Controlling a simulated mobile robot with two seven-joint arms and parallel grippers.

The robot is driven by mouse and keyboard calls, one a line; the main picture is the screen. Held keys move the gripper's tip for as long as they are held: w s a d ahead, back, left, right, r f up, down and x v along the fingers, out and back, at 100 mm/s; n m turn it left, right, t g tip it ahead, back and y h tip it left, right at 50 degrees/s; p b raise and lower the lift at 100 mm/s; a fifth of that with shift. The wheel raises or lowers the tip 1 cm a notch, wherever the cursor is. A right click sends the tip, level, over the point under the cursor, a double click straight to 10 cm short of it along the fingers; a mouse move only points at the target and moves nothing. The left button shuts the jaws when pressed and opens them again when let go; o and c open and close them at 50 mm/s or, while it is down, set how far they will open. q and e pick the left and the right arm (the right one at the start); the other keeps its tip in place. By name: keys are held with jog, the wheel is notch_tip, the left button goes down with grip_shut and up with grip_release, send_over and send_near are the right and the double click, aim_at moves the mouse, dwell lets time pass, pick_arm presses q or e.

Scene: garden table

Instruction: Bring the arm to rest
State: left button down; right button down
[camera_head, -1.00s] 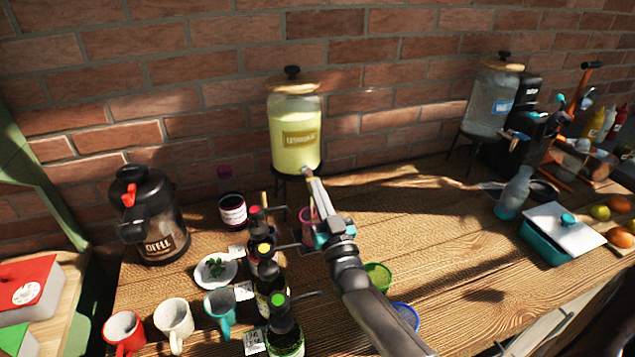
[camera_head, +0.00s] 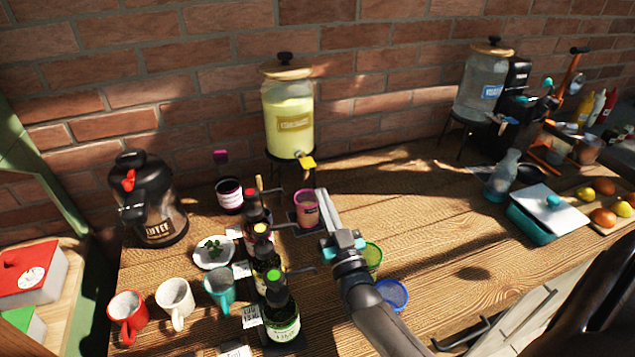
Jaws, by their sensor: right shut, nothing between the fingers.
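My right gripper (camera_head: 322,196) reaches in from the lower right over the wooden table (camera_head: 440,240). Its fingers are shut and empty, just right of a pink cup (camera_head: 305,209). I cannot tell whether it touches the cup. The pink cup stands on a dark base below the yellow tap (camera_head: 307,162) of the lemonade dispenser (camera_head: 289,120). My left gripper is not in view.
Several pump bottles (camera_head: 266,265) stand left of my arm. A green cup (camera_head: 372,256) and a blue cup (camera_head: 391,294) are close on its right. Mugs (camera_head: 174,297) and a coffee urn (camera_head: 150,205) are at left. The table's middle right is clear.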

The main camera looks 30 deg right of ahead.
jog(key=shift+s+a+f, duration=0.2)
jog(key=shift+s+f, duration=0.3)
jog(key=shift+s, duration=0.15)
